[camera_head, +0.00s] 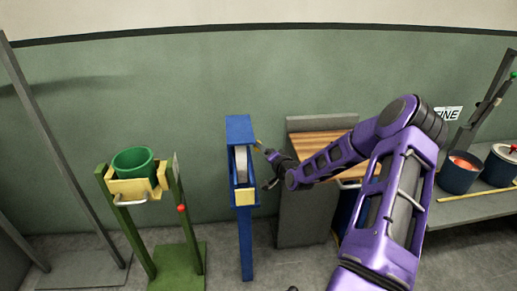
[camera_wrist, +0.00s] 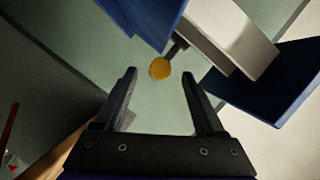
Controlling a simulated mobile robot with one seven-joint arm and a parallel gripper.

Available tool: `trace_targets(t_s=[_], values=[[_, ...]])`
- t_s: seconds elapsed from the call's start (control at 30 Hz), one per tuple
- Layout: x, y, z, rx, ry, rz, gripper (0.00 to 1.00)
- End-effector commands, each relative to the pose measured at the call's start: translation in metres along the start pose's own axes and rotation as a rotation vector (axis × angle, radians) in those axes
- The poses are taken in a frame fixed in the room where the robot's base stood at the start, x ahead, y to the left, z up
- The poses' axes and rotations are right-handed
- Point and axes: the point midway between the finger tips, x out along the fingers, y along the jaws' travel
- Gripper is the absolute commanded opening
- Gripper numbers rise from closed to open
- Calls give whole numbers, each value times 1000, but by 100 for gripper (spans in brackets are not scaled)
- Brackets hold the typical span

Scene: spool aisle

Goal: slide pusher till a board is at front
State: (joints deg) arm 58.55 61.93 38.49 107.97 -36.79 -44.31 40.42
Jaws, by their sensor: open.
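A blue dispenser (camera_head: 239,130) stands on a blue post in the head view; its blue panels (camera_wrist: 285,85) show in the wrist view. A pale grey-white slab, possibly the boards (camera_head: 241,163), sits in its slot and appears in the wrist view (camera_wrist: 240,35). A pale yellow block (camera_head: 245,197) is at the slot's lower, near end. The round yellow pusher knob (camera_head: 258,143), on a dark stem, sticks out at the right side. My gripper (camera_head: 267,168) is right of the dispenser, open and empty. In the wrist view the knob (camera_wrist: 160,68) appears between my fingertips (camera_wrist: 160,74); whether it is between them in depth is unclear.
A wood-topped cabinet (camera_head: 315,144) stands right of the dispenser, behind my arm. A green bucket (camera_head: 134,162) in a yellow holder is on a green stand at left. A grey bench (camera_head: 470,208) with blue pots (camera_head: 458,178) is at right. The wall is close behind.

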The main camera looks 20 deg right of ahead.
Motion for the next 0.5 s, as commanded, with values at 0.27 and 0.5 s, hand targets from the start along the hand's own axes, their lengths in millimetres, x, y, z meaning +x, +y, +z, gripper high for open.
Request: trace_targets(t_s=[0.27, 0.5], values=[[34, 0, 1, 0, -1, -1, 72], [38, 0, 0, 0, -1, 0, 72]])
